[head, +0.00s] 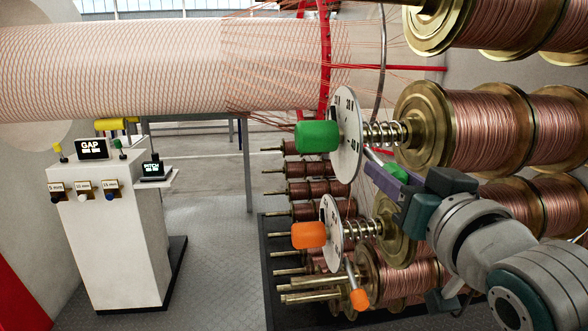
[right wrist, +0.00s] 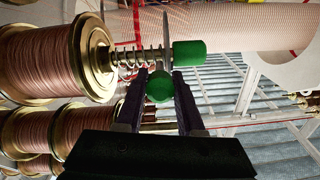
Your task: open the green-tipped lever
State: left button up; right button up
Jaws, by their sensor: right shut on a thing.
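The green-tipped lever (head: 373,157) is a short grey rod that runs down and right from behind a white dial disc (head: 346,160). Its green tip (head: 397,172) shows beside my right gripper (head: 385,176), which reaches in from the lower right with purple fingers. In the right wrist view the round green tip (right wrist: 159,85) sits between the two fingers, and the gripper is shut on it. A green knob (head: 317,136) sits on the front of the same disc; it also shows in the right wrist view (right wrist: 189,53). My left gripper is not in view.
Below is a second disc (head: 331,232) with an orange knob (head: 309,235) and an orange-tipped lever (head: 358,298). Copper wire spools (head: 487,130) on brass flanges crowd the right side. A white control console (head: 112,235) stands at the left. The floor between is clear.

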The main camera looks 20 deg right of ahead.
grip_shut()
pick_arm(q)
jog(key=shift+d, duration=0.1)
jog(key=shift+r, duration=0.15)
pick_arm(e)
jog(key=shift+r, duration=0.1)
dwell(0.6)
